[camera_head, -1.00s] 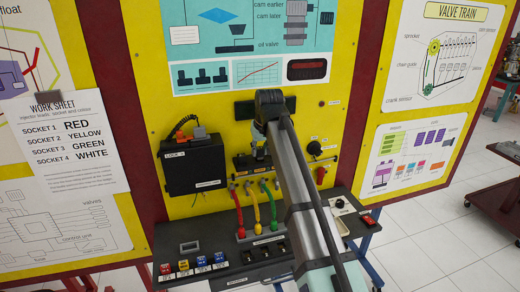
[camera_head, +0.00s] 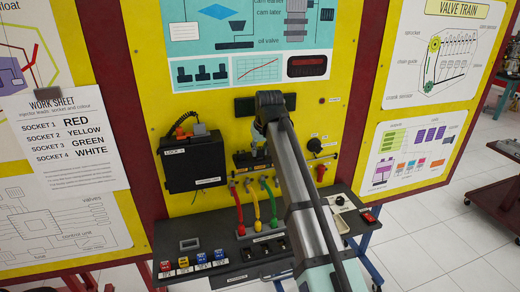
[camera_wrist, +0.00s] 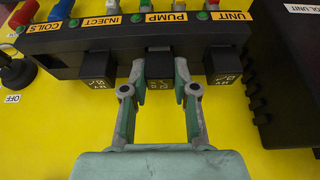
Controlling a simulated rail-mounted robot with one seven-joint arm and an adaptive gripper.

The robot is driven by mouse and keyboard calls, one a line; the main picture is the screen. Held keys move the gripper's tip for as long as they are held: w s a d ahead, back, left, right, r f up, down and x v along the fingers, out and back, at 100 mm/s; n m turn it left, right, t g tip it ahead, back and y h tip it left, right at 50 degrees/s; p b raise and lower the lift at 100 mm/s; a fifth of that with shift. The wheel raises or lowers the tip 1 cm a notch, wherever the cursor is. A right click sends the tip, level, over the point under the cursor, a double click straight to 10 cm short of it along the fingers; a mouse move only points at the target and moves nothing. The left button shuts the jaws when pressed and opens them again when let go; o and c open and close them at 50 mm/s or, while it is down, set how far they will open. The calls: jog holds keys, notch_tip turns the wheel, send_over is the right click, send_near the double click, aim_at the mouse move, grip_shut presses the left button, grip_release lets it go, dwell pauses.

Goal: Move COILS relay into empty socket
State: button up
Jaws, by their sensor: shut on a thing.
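In the wrist view, which is upside down, a black relay (camera_wrist: 160,72) with pale lettering sits between my fingertips, at the relay block (camera_wrist: 120,42) in line with the PUMP label (camera_wrist: 165,17). My gripper (camera_wrist: 160,84) is shut on it. I cannot tell whether its pins are fully seated. Two similar relays stand at either side, one near INJECT (camera_wrist: 97,82) and one near UNIT (camera_wrist: 223,66). No relay shows under the COILS label (camera_wrist: 62,26). In the head view my gripper (camera_head: 259,140) is at the relay block (camera_head: 243,160), partly hidden by my arm.
A black lock box (camera_head: 192,162) stands left of the relay block, and a black knob (camera_head: 314,145) right of it. Red, yellow and green leads (camera_head: 256,205) hang below. A dark shelf (camera_head: 215,245) with small coloured parts lies lower down.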

aim_at(260, 149)
jog(key=shift+f, duration=0.1)
jog(key=o, duration=0.7)
jog(key=shift+o, duration=0.2)
jog(key=shift+p+v, duration=1.55)
jog(key=shift+v, duration=1.2)
jog(key=shift+w, duration=0.2)
jog(key=shift+r+p, duration=0.6)
jog(key=shift+r, duration=0.5)
